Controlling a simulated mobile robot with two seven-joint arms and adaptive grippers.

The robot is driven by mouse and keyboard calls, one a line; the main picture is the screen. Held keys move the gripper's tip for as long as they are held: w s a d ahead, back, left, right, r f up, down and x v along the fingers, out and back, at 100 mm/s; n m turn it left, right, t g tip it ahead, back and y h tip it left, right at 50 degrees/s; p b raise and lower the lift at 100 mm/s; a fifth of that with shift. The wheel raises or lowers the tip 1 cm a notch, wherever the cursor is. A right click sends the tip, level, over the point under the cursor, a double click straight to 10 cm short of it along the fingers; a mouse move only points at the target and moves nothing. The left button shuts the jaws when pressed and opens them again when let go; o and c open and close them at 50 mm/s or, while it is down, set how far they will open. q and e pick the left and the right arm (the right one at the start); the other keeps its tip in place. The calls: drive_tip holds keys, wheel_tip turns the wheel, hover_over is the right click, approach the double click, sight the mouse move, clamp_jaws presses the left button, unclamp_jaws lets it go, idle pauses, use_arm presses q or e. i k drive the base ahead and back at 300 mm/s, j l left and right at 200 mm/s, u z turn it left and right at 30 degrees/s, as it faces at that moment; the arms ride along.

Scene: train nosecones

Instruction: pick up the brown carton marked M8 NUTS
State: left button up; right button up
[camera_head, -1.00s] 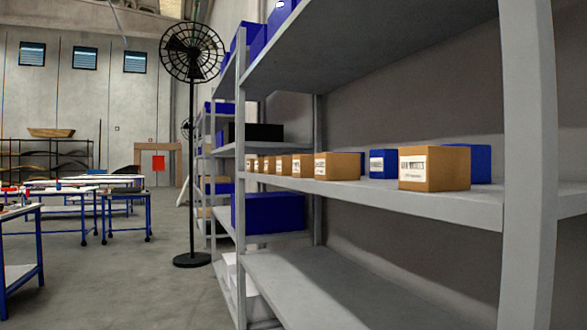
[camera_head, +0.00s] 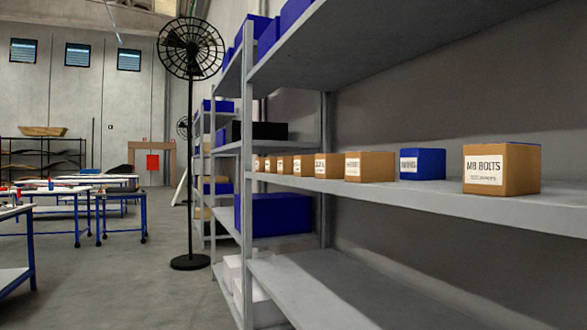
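Several brown cartons with white labels stand in a row on the middle shelf (camera_head: 430,196) of a grey rack. The nearest carton (camera_head: 516,168), at the right, reads M8 BOLTS. A second brown carton (camera_head: 377,167) stands farther left, and its label is too small to read surely. Smaller brown cartons (camera_head: 328,165) continue to the left, with labels I cannot read. I cannot tell which carton is marked M8 NUTS. Neither of my grippers is in view.
A blue box (camera_head: 427,163) stands between the two nearer cartons. A large blue bin (camera_head: 275,214) is on a lower shelf. A black standing fan (camera_head: 190,150) is left of the rack. Blue-legged tables (camera_head: 60,192) stand at the far left. Grey floor between is open.

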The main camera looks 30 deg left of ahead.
sight(303, 164)
drive_tip(key=i+j, duration=0.15)
drive_tip(key=j, duration=0.2)
drive_tip(key=i+j, duration=0.15)
drive_tip(key=j, duration=0.25)
drive_tip(key=i+j, duration=0.15)
drive_tip(key=j, duration=0.2)
drive_tip(key=i+j, duration=0.15)
drive_tip(key=j, duration=0.2)
